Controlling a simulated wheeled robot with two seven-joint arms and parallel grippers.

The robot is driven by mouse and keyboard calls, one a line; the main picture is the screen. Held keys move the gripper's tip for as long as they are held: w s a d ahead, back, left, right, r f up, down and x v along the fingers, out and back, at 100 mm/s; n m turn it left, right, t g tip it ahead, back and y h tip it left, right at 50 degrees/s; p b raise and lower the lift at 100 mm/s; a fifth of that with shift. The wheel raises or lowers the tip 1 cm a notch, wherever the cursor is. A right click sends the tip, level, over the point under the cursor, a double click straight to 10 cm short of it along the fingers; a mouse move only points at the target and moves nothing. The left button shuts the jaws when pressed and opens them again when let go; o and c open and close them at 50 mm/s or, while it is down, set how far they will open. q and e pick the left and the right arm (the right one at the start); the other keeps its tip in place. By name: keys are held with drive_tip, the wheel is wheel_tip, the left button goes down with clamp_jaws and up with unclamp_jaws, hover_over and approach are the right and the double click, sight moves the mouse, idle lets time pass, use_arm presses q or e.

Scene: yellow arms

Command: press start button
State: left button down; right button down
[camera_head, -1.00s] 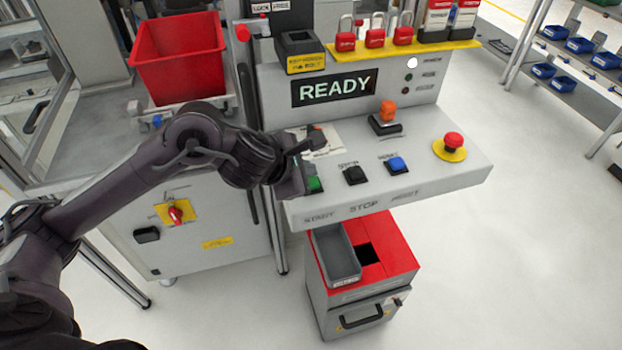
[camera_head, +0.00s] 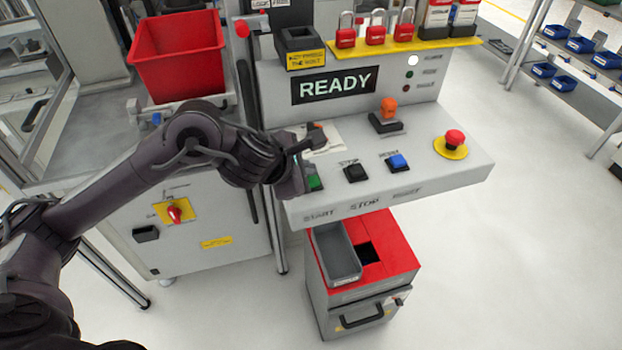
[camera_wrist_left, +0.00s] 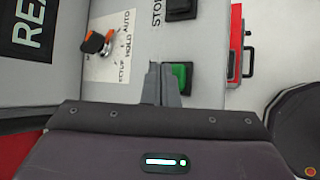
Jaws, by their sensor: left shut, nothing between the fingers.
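The green start button (camera_head: 314,183) sits at the left front of the grey console (camera_head: 437,178), above the word START. My left gripper (camera_head: 305,182) is right beside it in the head view and partly covers it. In the left wrist view, the shut, empty fingers (camera_wrist_left: 162,82) overlap the left edge of the green button (camera_wrist_left: 181,76). I cannot tell whether they touch it. The display (camera_head: 335,86) reads READY. My right gripper is not in view.
A black stop button (camera_head: 355,173), a blue button (camera_head: 397,162) and a red emergency stop (camera_head: 455,138) line the console. A selector knob (camera_wrist_left: 96,42) sits near the start button. A red bin (camera_head: 178,58) stands behind my left arm.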

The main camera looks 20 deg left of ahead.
use_arm(q)
drive_tip(key=shift+f+b, duration=0.5)
drive_tip(key=shift+f, duration=0.05)
idle(0.9)
drive_tip(key=shift+r, duration=0.1)
drive_tip(key=shift+r+p, duration=0.6)
drive_tip(key=shift+r, duration=0.15)
wheel_tip(320, 180, up, 5)
drive_tip(key=p, duration=0.4)
drive_tip(key=shift+r, duration=0.1)
idle(0.8)
